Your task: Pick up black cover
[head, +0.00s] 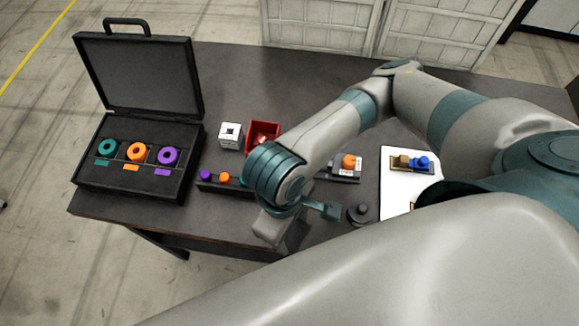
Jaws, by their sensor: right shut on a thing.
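A small black round piece with a knob on top (360,213) stands on the table to the right of my right gripper. It looks like a black cover and appears apart from the gripper. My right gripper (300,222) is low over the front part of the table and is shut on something. Its fingertips and what they hold are mostly hidden behind the hand and wrist, so I cannot make out the held thing. My left gripper is not in view.
An open black case (88,150) with teal, orange and purple rings stands at the left. A white cube (231,135), a red bin (264,129) and a dark strip with coloured pieces (211,187) lie mid-table. A white sheet (398,172) lies at the right.

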